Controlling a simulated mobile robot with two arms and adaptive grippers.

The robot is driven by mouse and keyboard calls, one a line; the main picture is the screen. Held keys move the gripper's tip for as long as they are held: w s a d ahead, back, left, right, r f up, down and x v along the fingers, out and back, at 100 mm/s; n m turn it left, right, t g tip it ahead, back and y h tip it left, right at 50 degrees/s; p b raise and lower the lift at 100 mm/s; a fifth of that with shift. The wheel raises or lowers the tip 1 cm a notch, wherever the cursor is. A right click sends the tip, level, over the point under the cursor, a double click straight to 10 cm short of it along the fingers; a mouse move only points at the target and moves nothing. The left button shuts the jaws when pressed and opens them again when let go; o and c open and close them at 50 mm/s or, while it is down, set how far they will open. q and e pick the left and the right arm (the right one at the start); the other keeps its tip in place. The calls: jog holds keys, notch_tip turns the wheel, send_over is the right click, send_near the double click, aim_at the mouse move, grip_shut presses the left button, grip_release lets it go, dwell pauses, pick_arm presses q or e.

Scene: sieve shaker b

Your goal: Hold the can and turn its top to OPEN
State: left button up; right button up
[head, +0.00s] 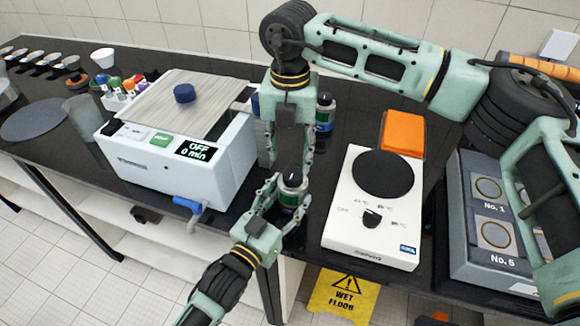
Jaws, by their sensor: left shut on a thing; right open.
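My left gripper (287,192) reaches up from below and is shut around the can's body. My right gripper (289,160) hangs down from above, open, with its fingers spread just above and behind the can's top. I cannot tell whether its fingertips touch the top. The marking on the top is too small to read.
A white shaker box (128,165) reading OFF is on the left. A white hotplate (371,240) is close on the right, with an orange block (403,134) behind it. A grey numbered case (465,262) lies farther right.

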aim_at(289, 172)
notch_tip(289, 172, down, 6)
jog(key=shift+r, duration=0.15)
jog(key=shift+c, duration=0.5)
jog(key=shift+a, duration=0.1)
jog(key=c, duration=0.9)
